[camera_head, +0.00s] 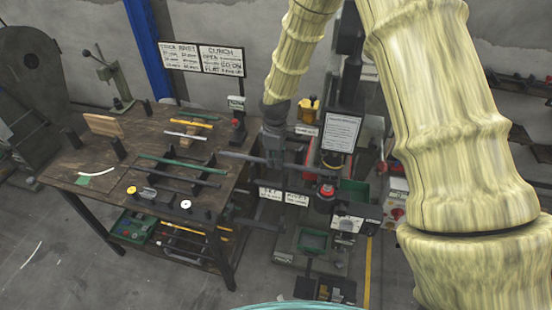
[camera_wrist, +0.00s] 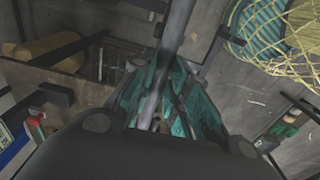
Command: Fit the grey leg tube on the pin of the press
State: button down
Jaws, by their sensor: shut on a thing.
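My gripper (camera_head: 273,152) is beside the table's right edge, left of the press (camera_head: 342,135). It is shut on the grey leg tube (camera_head: 236,155), which lies roughly level across the jaws. One end points left over the table edge, the other right towards the press. In the wrist view the tube (camera_wrist: 178,30) runs between the teal fingers (camera_wrist: 160,100) of my gripper. The press has a dark column, a white notice and a red-ringed part (camera_head: 327,190) low at its front. I cannot make out the pin clearly. The tube is apart from that red-ringed part.
The wooden table (camera_head: 120,165) at left carries a green rod (camera_head: 183,165), a dark rod (camera_head: 175,180), a yellow rod (camera_head: 192,123) and small parts. A signboard (camera_head: 202,58) stands behind it. A red-topped post (camera_head: 237,125) stands near its right edge. Open floor (camera_head: 60,250) lies front left.

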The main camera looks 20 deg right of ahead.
jog(key=shift+f+b, duration=0.4)
jog(key=shift+f, duration=0.6)
dwell(0.6)
jog(key=c, duration=1.3)
grip_release()
